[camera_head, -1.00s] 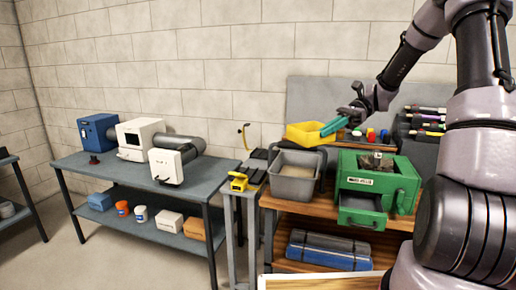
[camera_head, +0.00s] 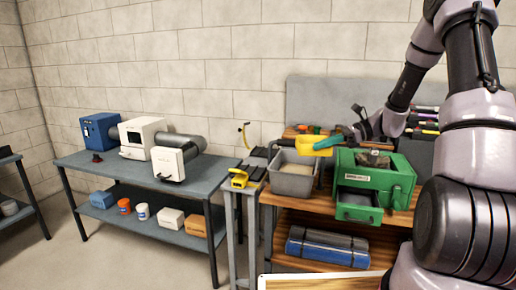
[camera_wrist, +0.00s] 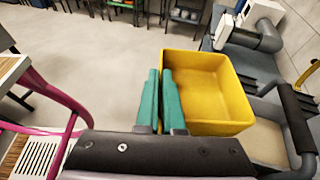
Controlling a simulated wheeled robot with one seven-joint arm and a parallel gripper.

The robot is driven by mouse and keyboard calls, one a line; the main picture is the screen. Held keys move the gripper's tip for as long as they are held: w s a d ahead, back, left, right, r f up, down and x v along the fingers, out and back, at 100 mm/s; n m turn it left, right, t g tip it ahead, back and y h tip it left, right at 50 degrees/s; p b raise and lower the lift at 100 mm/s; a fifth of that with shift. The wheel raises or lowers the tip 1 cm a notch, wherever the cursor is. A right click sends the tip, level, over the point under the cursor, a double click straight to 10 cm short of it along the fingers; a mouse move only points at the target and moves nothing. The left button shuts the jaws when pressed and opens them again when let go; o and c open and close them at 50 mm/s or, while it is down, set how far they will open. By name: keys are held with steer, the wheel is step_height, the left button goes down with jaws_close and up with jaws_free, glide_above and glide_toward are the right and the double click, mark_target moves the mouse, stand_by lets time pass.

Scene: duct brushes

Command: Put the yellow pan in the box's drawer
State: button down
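The yellow pan (camera_head: 307,146) is held in the air above the grey bin, left of the green box. In the wrist view the yellow pan (camera_wrist: 205,88) shows its hollow inside, which looks empty. My gripper (camera_head: 329,141) has teal fingers. In the wrist view my gripper (camera_wrist: 161,100) is closed on the pan's near side wall, with the rest of the pan to the right of the fingers. The green box (camera_head: 377,180) stands on the wooden bench top. Its drawer (camera_head: 358,212) is pulled out at the front and looks empty.
The grey bin (camera_head: 293,180) with a handle stands directly left of the green box. A yellow tool (camera_head: 239,178) lies on a narrow stand further left. Bottles and tools line the back of the bench. A blue case (camera_head: 328,250) lies on the lower shelf.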

steer(key=w+d+f+m+t+h, duration=0.1)
steer(key=w+d+f+m+t, duration=0.1)
steer(key=d+f+m+t, duration=0.3)
steer(key=w+d+f+m+t+h, duration=0.2)
steer(key=w+d+f+t, duration=0.1)
steer(key=f, duration=0.4)
step_height(320, 180, up, 13)
steer(key=w+m+t+h, duration=0.2)
steer(key=m+t+h, duration=0.3)
steer(key=m+h, duration=0.2)
steer(key=shift+w+f, duration=0.2)
steer(key=shift+a, duration=0.1)
